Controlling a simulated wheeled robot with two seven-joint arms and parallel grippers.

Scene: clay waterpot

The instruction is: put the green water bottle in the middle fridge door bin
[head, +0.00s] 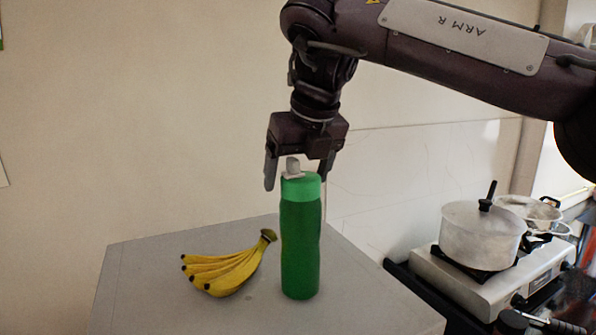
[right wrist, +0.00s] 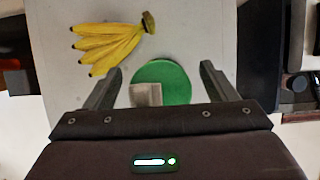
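The green water bottle (head: 301,240) stands upright on a grey table top, with a light grey cap piece on top. From above it also shows in the right wrist view (right wrist: 168,76), between the two fingers. My right gripper (head: 298,180) points straight down over the bottle's top, its fingers apart on either side of the cap. The fingers show a gap to the bottle in the right wrist view. My left gripper is not in view. No fridge or door bin shows in either view.
A bunch of bananas (head: 228,268) lies on the table top (head: 140,262), left of the bottle. A lidded pot (head: 481,236) stands on a stove (head: 500,283) at the right. A plain wall is behind the table.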

